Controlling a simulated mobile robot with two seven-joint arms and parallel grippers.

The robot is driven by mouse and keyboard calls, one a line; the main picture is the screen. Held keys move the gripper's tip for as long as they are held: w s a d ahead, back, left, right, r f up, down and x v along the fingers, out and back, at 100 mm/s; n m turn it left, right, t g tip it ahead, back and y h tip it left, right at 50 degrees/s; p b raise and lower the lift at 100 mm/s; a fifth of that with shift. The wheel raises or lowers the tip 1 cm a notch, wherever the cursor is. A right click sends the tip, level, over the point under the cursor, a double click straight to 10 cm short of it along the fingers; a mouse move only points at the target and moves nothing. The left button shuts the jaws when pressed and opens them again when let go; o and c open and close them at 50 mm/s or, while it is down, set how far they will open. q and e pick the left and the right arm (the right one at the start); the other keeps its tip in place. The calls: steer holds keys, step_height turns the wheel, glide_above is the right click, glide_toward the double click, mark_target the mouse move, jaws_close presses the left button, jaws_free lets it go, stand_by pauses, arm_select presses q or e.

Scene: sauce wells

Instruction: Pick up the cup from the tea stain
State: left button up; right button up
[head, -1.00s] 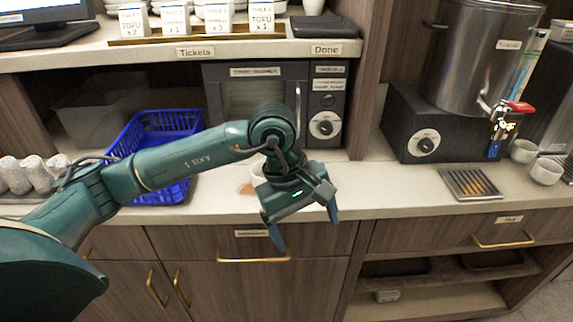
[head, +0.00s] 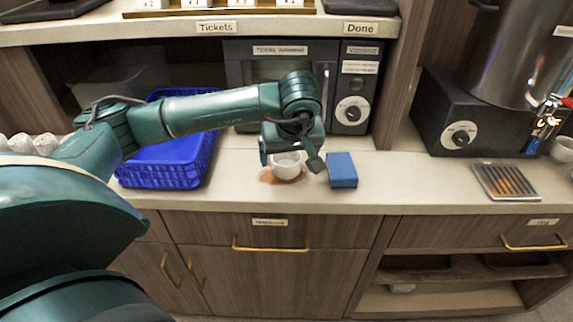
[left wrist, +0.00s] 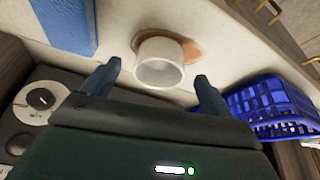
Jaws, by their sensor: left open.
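A small white cup (head: 287,166) stands on a brown tea stain (head: 268,177) on the counter, below the microwave. In the left wrist view the cup (left wrist: 160,62) lies ahead of and between my two fingers, with the stain (left wrist: 190,45) spreading around its base. My left gripper (head: 290,158) is open and empty at the cup, its fingers to either side of it in the head view. In the left wrist view the gripper (left wrist: 155,85) shows a gap between fingers and cup. My right gripper is not in view.
A blue sponge-like block (head: 342,170) stands just right of the cup. A blue basket (head: 165,172) is to the left. A microwave (head: 350,90) stands behind. A drip tray (head: 506,182) and a metal urn (head: 515,50) are at the right. The counter between block and drip tray is clear.

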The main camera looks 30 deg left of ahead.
mark_target(287, 164)
arm_select(q)
steer(key=p+x, duration=0.1)
steer(key=x, duration=0.4)
steer(key=shift+f, duration=0.1)
steer(key=shift+c, duration=0.3)
steer(key=c, duration=1)
